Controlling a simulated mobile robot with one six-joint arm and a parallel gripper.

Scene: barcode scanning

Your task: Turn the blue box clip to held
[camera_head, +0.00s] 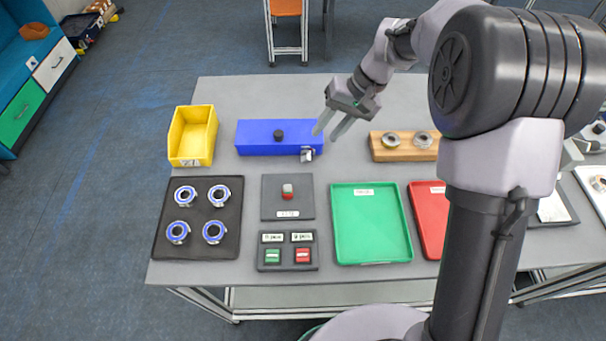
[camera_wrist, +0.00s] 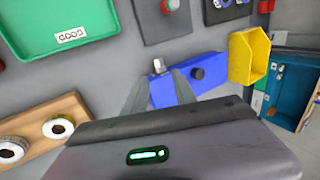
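The blue box (camera_head: 258,137) lies on the grey table near its back, with a black round knob (camera_head: 278,134) on top. Its small silvery clip (camera_head: 307,154) sits at the front right edge. My gripper (camera_head: 328,128) is above the table at the right end of the box, its two fingers apart with nothing between them. In the wrist view, the blue box (camera_wrist: 183,92) and the clip (camera_wrist: 159,66) lie beyond my fingertips (camera_wrist: 158,84). The fingers do not appear to touch the clip. The clip's exact turn is too small to tell.
A yellow bin (camera_head: 193,135) stands left of the box. A wooden block (camera_head: 404,155) with two rings stands right. In front are a dark tray (camera_head: 166,237) of several blue-rimmed rings, a button pad (camera_head: 287,214), a green tray (camera_head: 371,224) and a red tray (camera_head: 428,220).

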